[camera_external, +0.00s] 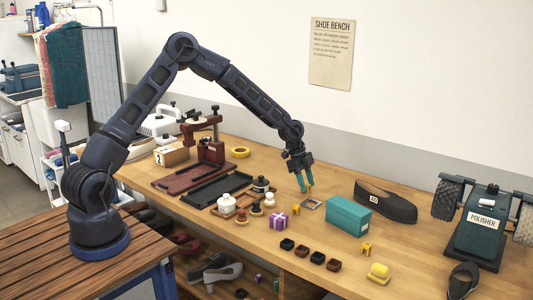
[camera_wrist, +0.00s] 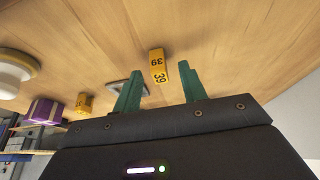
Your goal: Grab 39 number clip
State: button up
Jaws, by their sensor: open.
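The yellow clip marked 39 (camera_wrist: 158,66) stands on the wooden bench just beyond my fingertips in the wrist view, roughly in line with the gap between them. In the external view a small yellow piece of it (camera_external: 310,188) shows beside my gripper (camera_external: 304,188), partly hidden by a finger. My gripper also shows in the wrist view (camera_wrist: 158,80), with its two green fingers apart and nothing held. A second yellow clip (camera_wrist: 85,103) is at the left of the wrist view; its number is hard to read.
A small metal frame (camera_external: 311,203) lies close to my gripper. A teal box (camera_external: 348,215) and black shoe (camera_external: 385,201) stand to its right. Another yellow clip (camera_external: 366,249) is near the front.

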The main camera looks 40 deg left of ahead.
jog(key=shift+d+f, duration=0.2)
jog(key=shift+f, duration=0.45)
grip_shut()
